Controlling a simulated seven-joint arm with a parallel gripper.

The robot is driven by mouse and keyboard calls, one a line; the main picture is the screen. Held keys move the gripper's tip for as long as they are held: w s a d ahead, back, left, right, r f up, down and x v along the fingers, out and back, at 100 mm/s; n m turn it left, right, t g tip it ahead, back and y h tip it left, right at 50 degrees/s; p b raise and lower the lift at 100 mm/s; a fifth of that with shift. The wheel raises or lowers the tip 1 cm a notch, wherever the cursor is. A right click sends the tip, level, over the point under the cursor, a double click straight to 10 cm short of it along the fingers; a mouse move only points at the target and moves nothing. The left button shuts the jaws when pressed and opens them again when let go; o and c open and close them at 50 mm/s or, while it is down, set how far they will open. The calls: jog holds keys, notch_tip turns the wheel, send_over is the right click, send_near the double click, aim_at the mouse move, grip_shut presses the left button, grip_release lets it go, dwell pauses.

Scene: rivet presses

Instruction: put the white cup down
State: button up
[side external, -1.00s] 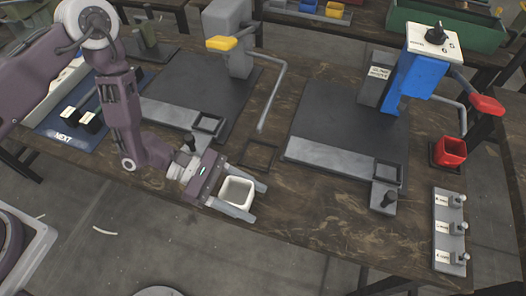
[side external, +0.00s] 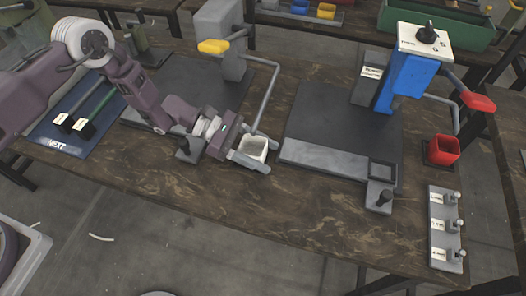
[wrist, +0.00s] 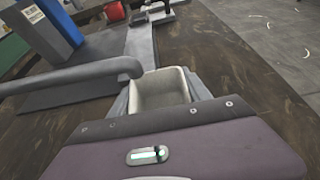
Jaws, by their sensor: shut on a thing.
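The white cup (side external: 251,150) is upright between the fingers of my gripper (side external: 266,157), near the middle of the table. My gripper is shut on it, one finger on each side. In the wrist view the white cup (wrist: 160,92) shows its open, empty inside, just ahead of my gripper. I cannot tell whether its base touches the table or hangs slightly above it. The dark square frame that lay on the table around this spot is hidden by the cup and my gripper.
A red cup (side external: 441,151) stands farther right near a switch panel (side external: 445,227). The table front (side external: 300,215) is clear.

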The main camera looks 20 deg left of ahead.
jog(key=shift+f, duration=0.1)
jog(key=o, duration=1.5)
jog(key=v, duration=1.2)
